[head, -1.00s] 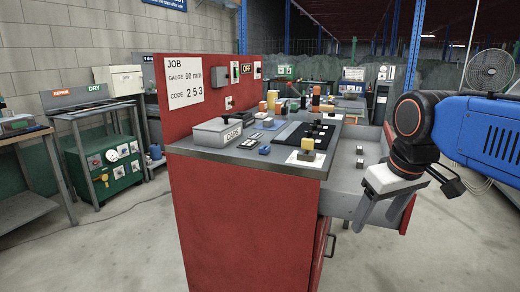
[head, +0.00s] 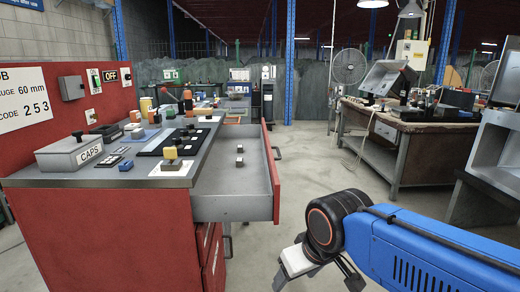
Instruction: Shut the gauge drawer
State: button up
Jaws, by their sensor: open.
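The gauge drawer (head: 232,206) is pulled out from the right side of the red cabinet (head: 110,240). It is a grey tray with a red front panel (head: 270,172) that carries a dark handle (head: 277,153).
The cabinet top holds a CAPS box (head: 80,153), a yellow-topped block (head: 171,158) and a dark mat (head: 180,140) with several small parts. More drawers sit below the open one. A workbench (head: 405,130) stands at the right. The floor (head: 320,160) between is clear.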

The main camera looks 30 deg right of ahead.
aim_at(223, 192)
jog(key=l+u, duration=0.2)
jog(key=l, duration=1.8)
jog(key=i, duration=0.05)
